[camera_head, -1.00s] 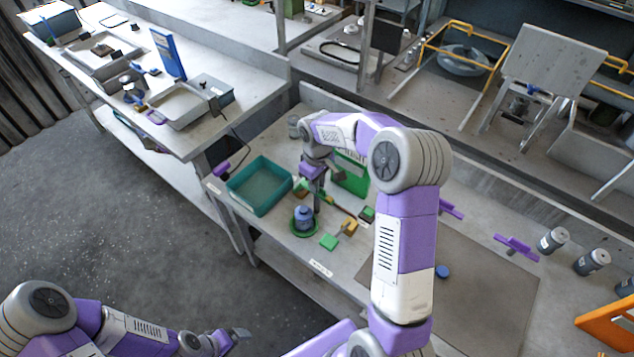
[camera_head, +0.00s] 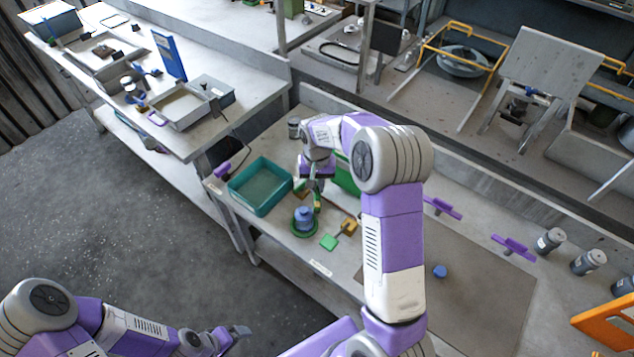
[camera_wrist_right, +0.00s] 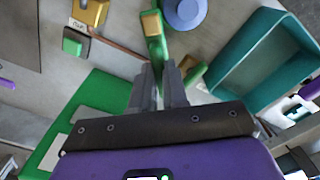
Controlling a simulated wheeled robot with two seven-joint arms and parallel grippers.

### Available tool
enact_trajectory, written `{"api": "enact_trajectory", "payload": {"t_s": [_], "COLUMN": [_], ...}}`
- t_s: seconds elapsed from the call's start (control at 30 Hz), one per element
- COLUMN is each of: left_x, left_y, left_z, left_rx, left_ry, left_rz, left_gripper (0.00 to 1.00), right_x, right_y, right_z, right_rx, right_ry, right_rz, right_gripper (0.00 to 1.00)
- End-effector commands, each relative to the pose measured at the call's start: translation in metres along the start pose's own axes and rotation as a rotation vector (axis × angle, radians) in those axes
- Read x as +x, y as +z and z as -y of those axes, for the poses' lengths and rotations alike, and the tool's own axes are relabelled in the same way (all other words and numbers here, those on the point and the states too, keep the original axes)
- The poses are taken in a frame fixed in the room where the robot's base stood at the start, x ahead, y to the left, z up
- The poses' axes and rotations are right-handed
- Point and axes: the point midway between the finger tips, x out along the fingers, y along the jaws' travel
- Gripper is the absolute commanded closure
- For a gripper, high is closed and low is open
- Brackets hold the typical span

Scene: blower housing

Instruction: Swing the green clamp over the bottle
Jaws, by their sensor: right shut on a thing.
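The blue bottle (camera_head: 303,216) stands upright in a round green base (camera_head: 304,233) near the front edge of the bench; its round top also shows at the upper edge in the right wrist view (camera_wrist_right: 185,10). The green clamp (camera_wrist_right: 155,42) is a narrow arm with a yellow pad, lying beside the bottle in that view. My right gripper (camera_wrist_right: 160,80) is shut on the green clamp's arm; in the head view the right gripper (camera_head: 317,186) is just behind the bottle, partly hidden by its wrist. My left gripper (camera_head: 240,331) hangs over the floor, away from the bench; its jaws are unclear.
A teal tray (camera_head: 238,200) stands left of the bottle. A green block (camera_head: 328,242) and a yellow piece (camera_head: 349,226) lie to its right. A green panel (camera_wrist_right: 85,115) is close to the gripper. A blue cap (camera_head: 440,271) lies on the grey mat (camera_head: 470,300).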

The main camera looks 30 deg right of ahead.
Motion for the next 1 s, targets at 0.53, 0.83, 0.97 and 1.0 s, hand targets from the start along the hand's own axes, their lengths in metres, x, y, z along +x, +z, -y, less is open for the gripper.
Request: {"api": "enact_trajectory", "payload": {"t_s": [0.53,0.83,0.97,1.0], "left_x": [-0.017,-0.021,-0.022,-0.023], "left_y": [0.001,0.001,0.001,0.001], "left_z": [-0.006,-0.008,-0.008,-0.009], "left_rx": [0.0,0.0,0.0,0.0], "left_ry": [0.0,0.0,0.0,0.0], "left_rz": [0.0,0.0,0.0,0.0], "left_gripper": [0.1,0.1,0.1,0.1], "right_x": [-0.002,-0.001,-0.001,-0.001], "right_y": [-0.001,-0.001,-0.001,-0.001], "right_z": [0.0,0.0,0.0,0.0], "right_rx": [0.473,0.616,0.645,0.651], "right_ry": [-0.001,-0.001,-0.002,-0.002], "right_rz": [-0.003,-0.004,-0.004,-0.004], "right_gripper": [1.0,1.0,1.0,1.0]}}
